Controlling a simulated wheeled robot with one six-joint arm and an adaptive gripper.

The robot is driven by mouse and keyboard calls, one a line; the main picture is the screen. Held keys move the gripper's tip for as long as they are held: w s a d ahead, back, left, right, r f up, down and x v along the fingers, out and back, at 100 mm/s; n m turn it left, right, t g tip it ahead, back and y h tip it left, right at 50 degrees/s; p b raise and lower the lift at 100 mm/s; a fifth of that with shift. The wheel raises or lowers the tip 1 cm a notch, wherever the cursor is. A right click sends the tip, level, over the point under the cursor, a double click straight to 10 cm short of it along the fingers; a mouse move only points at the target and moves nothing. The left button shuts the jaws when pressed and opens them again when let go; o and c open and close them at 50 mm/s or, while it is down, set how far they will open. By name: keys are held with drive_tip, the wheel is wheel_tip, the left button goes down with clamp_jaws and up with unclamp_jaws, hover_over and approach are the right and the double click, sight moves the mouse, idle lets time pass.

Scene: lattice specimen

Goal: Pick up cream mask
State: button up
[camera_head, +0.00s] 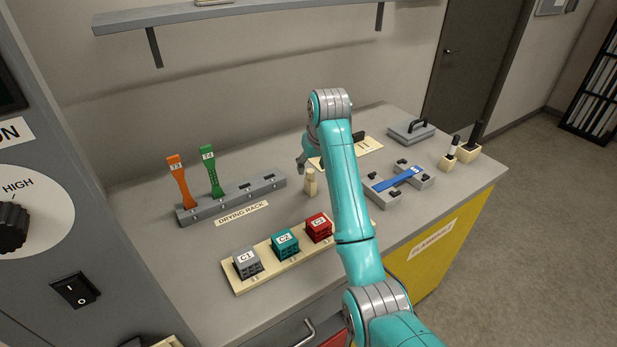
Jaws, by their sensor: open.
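A flat cream piece (371,146), which may be the cream mask, lies on the bench behind my arm. My arm hides its middle, and a small dark block stands at its right part. My gripper (302,163) is at the left of my arm's far end, above the bench and left of the flat cream piece. It is open, and only part of it shows. A small cream upright piece (310,183) stands on the bench just below my gripper in the picture. I cannot tell whether the two touch.
A grey drying rack (235,199) holds an orange strip (179,182) and a green strip (211,170). Cubes C1 (247,263), C2 (285,244) and C3 (319,228) sit on a cream tray (238,290). A blue strip (399,179) lies on a grey fixture (383,198) at right.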

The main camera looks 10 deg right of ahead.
sight(309, 177)
drive_tip(key=x, duration=0.3)
drive_tip(key=shift+f, duration=0.15)
drive_tip(key=shift+w+x, duration=0.2)
drive_tip(key=shift+x, duration=1.2)
drive_tip(key=shift+w+x, duration=0.2)
drive_tip(key=shift+x, duration=1.15)
drive_tip(key=shift+d, duration=0.15)
drive_tip(key=c, duration=1)
drive_tip(key=shift+o, duration=0.2)
